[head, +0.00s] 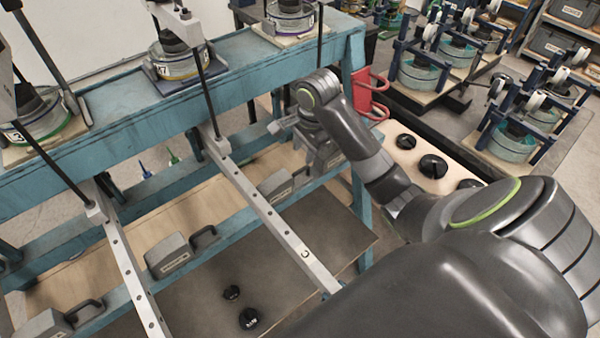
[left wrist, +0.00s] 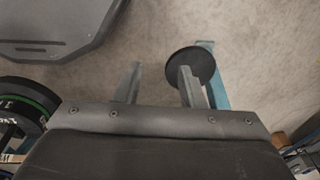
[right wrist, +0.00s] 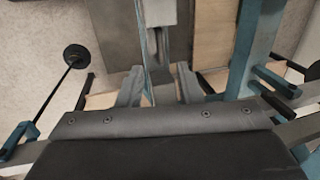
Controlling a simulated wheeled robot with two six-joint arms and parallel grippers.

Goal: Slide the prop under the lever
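A similar prop (head: 275,186) lies right of the right-hand lever bar (head: 270,216), and another (head: 48,326) is at the lower left. The left lever bar (head: 130,272) slopes down with holes along it. My right gripper (head: 318,150) is by the right-hand prop's handle. My left gripper (left wrist: 158,86) is open and empty above the floor.
The teal frame (head: 235,75) carries several round gauges on top. A red bracket (head: 370,93) is at the frame's right end. A black disc (left wrist: 190,66) shows beyond my left fingers.

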